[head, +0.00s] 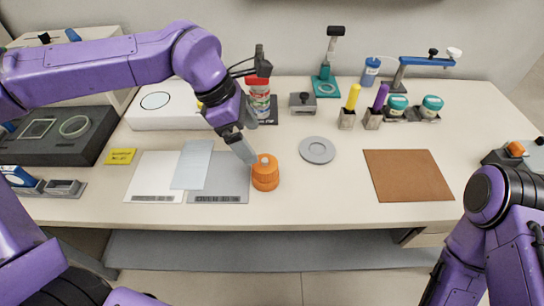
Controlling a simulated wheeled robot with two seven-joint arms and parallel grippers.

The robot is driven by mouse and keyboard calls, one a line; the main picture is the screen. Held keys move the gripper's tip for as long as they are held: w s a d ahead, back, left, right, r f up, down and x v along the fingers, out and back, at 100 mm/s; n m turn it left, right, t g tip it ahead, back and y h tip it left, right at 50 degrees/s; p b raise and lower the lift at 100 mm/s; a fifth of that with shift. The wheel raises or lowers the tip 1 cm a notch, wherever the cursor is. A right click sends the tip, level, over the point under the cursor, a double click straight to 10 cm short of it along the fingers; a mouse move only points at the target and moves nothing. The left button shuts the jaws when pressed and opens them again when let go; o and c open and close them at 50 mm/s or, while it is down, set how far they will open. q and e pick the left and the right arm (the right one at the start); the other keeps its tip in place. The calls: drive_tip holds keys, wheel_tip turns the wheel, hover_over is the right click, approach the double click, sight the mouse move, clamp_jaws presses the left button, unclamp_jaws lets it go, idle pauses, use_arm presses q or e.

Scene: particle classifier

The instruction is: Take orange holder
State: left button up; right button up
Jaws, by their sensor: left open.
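The orange holder (265,175) is a ribbed, round orange piece with a small pale knob on top. It stands upright on the table, beside the right edge of a grey mat (232,180). My left gripper (246,152) comes down from the upper left with its fingers just behind and left of the holder's top. It is open, and nothing shows between the fingers. I cannot tell whether a fingertip touches the holder. My right arm shows at the lower right, but its gripper is not in view.
A grey round plate (317,150) lies to the right of the holder, and a brown mat (408,176) further right. Behind stand a red-topped can stack (259,98), a yellow marker (352,97), a purple marker (379,98) and teal jars (397,104). The table front is clear.

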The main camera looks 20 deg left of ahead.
sight(264, 163)
use_arm(q)
drive_tip(key=x, duration=1)
drive_tip(key=shift+s+a+f, duration=0.1)
drive_tip(key=shift+s+a, duration=0.05)
drive_tip(key=shift+a, duration=0.05)
clamp_jaws()
